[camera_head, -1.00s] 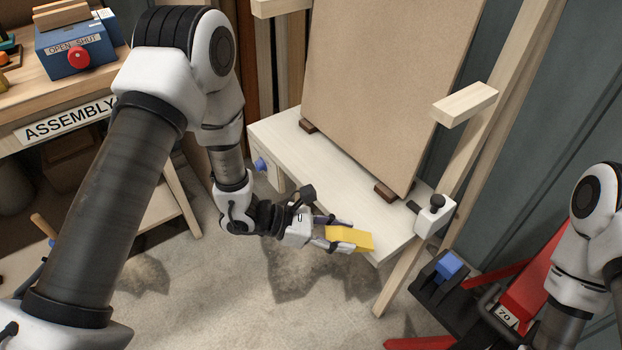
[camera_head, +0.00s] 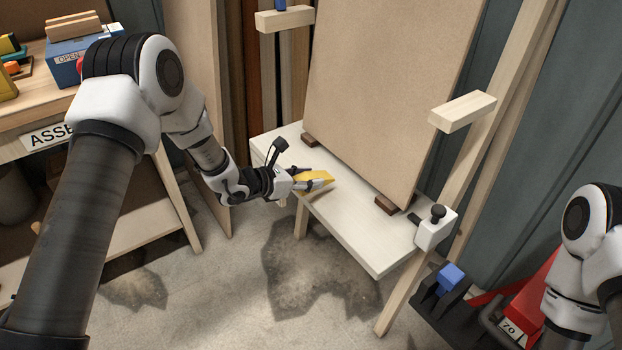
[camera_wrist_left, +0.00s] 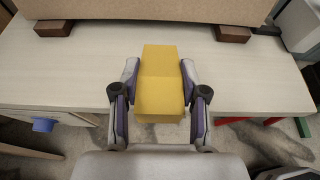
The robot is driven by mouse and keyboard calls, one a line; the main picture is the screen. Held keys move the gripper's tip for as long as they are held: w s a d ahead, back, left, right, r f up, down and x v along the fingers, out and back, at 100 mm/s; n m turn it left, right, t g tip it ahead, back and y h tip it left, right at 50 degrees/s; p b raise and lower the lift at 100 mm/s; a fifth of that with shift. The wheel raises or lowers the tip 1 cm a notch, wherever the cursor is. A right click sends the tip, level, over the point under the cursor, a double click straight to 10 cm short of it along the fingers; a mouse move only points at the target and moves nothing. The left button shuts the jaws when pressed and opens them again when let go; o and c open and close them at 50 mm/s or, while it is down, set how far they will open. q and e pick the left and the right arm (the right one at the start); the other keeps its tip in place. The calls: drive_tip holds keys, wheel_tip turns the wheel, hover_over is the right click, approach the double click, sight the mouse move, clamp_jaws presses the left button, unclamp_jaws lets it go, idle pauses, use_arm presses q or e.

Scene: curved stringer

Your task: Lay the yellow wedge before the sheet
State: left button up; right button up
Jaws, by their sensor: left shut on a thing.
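My left gripper (camera_head: 302,181) is shut on the yellow wedge (camera_head: 317,176) at the near edge of the white shelf (camera_head: 352,226). In the left wrist view the yellow wedge (camera_wrist_left: 159,84) sits between the two fingers of the left gripper (camera_wrist_left: 160,102), its far end reaching over the shelf top. I cannot tell whether the wedge touches the shelf. The large tan sheet (camera_head: 385,95) stands upright and leaning behind it, on dark brown blocks (camera_head: 390,204). My right gripper is out of view; only part of its arm shows at the right edge.
A wooden post with a white clamp (camera_head: 436,229) stands at the shelf's right end. A red and black jack-like thing (camera_head: 520,310) is on the floor at right. A workbench (camera_head: 55,120) stands at left. The shelf's front right part is bare.

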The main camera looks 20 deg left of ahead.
use_arm(q)
drive_tip(key=w, duration=0.4)
drive_tip(key=shift+w+a+f, duration=0.2)
drive_tip(key=shift+a+f, duration=0.05)
drive_tip(key=shift+a, duration=0.05)
wheel_tip(320, 180, down, 4)
drive_tip(key=shift+w+r+b, duration=0.15)
drive_tip(key=shift+r+b, duration=0.05)
drive_tip(key=shift+b, duration=0.25)
drive_tip(key=shift+f, duration=0.1)
drive_tip(key=o, duration=1.1)
drive_tip(key=shift+o, duration=0.2)
